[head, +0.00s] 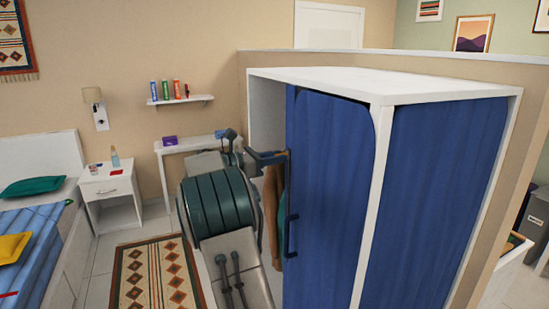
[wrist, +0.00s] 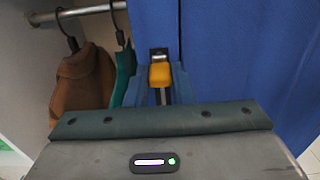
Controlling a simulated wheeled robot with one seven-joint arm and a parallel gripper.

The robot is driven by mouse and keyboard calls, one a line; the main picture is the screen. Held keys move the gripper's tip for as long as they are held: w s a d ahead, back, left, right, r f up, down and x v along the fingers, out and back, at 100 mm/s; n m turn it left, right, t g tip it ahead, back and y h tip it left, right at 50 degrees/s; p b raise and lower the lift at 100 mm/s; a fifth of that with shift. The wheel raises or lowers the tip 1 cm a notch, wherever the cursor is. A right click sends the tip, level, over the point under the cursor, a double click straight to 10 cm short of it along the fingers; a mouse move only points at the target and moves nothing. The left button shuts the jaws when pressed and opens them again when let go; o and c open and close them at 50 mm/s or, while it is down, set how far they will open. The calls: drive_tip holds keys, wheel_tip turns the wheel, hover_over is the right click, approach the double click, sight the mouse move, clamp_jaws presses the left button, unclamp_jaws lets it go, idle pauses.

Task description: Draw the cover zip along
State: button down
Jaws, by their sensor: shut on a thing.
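The wardrobe cover (head: 325,190) is a blue cloth on a white frame. In the wrist view the cover (wrist: 240,60) fills the right side. The zip pull (wrist: 160,73) is an orange tab below a small metal slider at the cover's left edge. My gripper (wrist: 161,88) is shut on the pull, its fingers on either side of it. In the head view my gripper (head: 272,156) is at the upper part of the cover's left edge, and my arm partly hides it. The pull is not clear there.
The wardrobe opening left of the cover shows a brown garment (wrist: 82,80) and a green one (wrist: 124,75) on a rail (wrist: 85,12). A dark vertical bar (head: 288,225) runs along the cover's edge. A desk (head: 190,145), nightstand (head: 110,190) and bed stand to the left.

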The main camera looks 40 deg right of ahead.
wheel_tip(320, 180, down, 38)
drive_tip(key=b, duration=1.4)
drive_tip(key=shift+f, duration=0.25)
drive_tip(key=c, duration=1.2)
unclamp_jaws()
drive_tip(key=shift+c, duration=0.2)
drive_tip(key=v, duration=1.4)
drive_tip(key=shift+b, duration=0.45)
drive_tip(key=shift+d, duration=0.1)
